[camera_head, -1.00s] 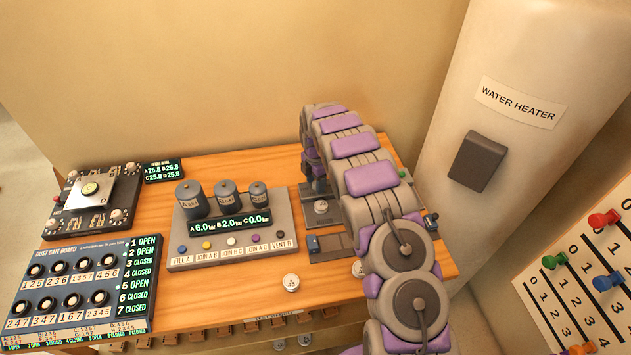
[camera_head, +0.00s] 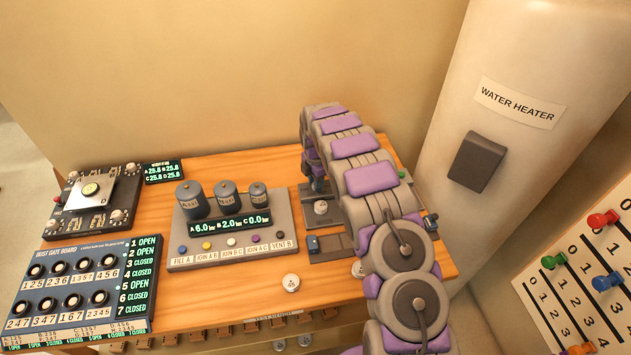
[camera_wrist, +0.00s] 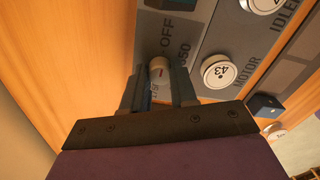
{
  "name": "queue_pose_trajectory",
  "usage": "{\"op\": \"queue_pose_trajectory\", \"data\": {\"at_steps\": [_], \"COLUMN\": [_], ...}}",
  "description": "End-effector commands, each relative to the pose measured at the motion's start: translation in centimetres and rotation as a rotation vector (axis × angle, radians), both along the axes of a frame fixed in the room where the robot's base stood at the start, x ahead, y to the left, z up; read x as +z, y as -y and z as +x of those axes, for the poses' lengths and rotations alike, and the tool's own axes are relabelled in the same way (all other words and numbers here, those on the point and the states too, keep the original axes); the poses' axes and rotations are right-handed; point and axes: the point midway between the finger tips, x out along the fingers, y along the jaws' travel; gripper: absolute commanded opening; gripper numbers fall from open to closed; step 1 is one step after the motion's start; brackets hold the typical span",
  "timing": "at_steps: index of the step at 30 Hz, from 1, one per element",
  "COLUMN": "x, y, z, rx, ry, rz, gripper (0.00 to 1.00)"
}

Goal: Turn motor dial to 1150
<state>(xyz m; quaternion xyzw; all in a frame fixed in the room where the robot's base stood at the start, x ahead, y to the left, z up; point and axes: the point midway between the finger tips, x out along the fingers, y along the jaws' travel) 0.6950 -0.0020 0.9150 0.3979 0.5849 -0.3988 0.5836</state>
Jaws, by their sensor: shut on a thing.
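In the wrist view, a small round dial (camera_wrist: 158,68) with a red mark on its face stands on a grey panel (camera_wrist: 205,45). My gripper (camera_wrist: 157,82) is shut on it, one dark finger on each side. The label OFF is just above the dial, and a number ending in 50 is to its right, partly hidden. A white disc marked 43 (camera_wrist: 220,70) sits by the word MOTOR. In the head view, my gripper (camera_head: 316,183) is at the far right of the table, and my arm hides most of the panel and the dial.
A console with three grey cylinders (camera_head: 230,240) stands left of my gripper. The dust gate board (camera_head: 85,285) lies at the table's left. A loose white disc (camera_head: 291,283) lies on the front wood. The water heater (camera_head: 490,100) stands to the right.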

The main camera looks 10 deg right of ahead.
Motion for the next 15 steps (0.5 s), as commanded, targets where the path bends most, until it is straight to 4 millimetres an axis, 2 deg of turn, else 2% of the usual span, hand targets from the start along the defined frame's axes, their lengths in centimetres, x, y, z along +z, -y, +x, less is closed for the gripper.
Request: {"op": "queue_pose_trajectory", "data": {"at_steps": [8, 15], "x": [0.28, 0.41], "y": [0.0, -0.05], "z": [0.11, 0.14], "rx": [-0.127, -0.336], "ry": [0.003, 0.005], "rz": [0.0, 0.0], "gripper": [0.0, 0.0]}}
